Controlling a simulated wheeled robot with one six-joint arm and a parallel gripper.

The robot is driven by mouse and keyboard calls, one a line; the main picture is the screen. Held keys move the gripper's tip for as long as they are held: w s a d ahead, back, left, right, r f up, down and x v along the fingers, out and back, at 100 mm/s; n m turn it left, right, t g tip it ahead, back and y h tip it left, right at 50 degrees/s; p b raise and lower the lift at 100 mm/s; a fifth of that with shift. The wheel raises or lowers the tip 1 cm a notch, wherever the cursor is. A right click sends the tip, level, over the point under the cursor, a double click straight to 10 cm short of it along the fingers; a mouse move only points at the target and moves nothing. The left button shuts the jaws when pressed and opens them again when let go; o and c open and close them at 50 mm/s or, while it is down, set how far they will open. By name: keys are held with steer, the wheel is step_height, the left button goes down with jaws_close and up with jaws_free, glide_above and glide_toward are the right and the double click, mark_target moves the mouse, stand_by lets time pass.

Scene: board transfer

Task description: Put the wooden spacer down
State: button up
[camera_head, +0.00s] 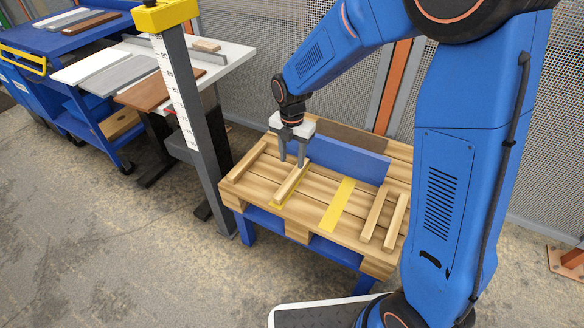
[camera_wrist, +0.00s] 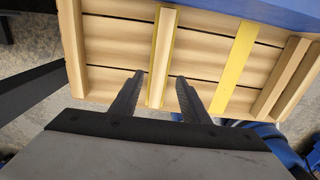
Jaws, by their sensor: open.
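A wooden spacer (camera_head: 289,186) lies on the pallet (camera_head: 313,208) over a yellow strip whose edges show beside it. In the wrist view the spacer (camera_wrist: 164,52) runs away from me between the fingers. My gripper (camera_head: 291,163) is over the far part of the spacer, pointing down. In the wrist view my gripper (camera_wrist: 157,78) is open, with a finger on either side of the spacer and a visible gap to each. I cannot tell how high the fingertips are above the pallet boards.
A second yellow strip (camera_head: 338,204) on the pallet is bare. Two more spacers (camera_head: 373,214) lie to its right, and another (camera_head: 247,161) at the left end. A blue board (camera_head: 335,160) stands along the back. A grey post (camera_head: 193,110) rises left of the pallet.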

steer(key=s+d+r+m+t, duration=0.2)
steer(key=s+d+r+m, duration=1)
steer(key=d+r+m, duration=0.4)
steer(key=s+d+r+m+t, duration=0.1)
steer(key=s+d+m, duration=0.2)
steer(key=s+m, duration=0.3)
steer(key=s+d+r+m+t, duration=0.1)
steer(key=s+d+m, duration=0.2)
steer(key=s+m, duration=0.4)
steer(key=s, duration=0.3)
steer(key=shift+s+d+r+t, duration=0.2)
steer(key=shift+d+t, duration=0.15)
steer(key=shift+t, duration=0.05)
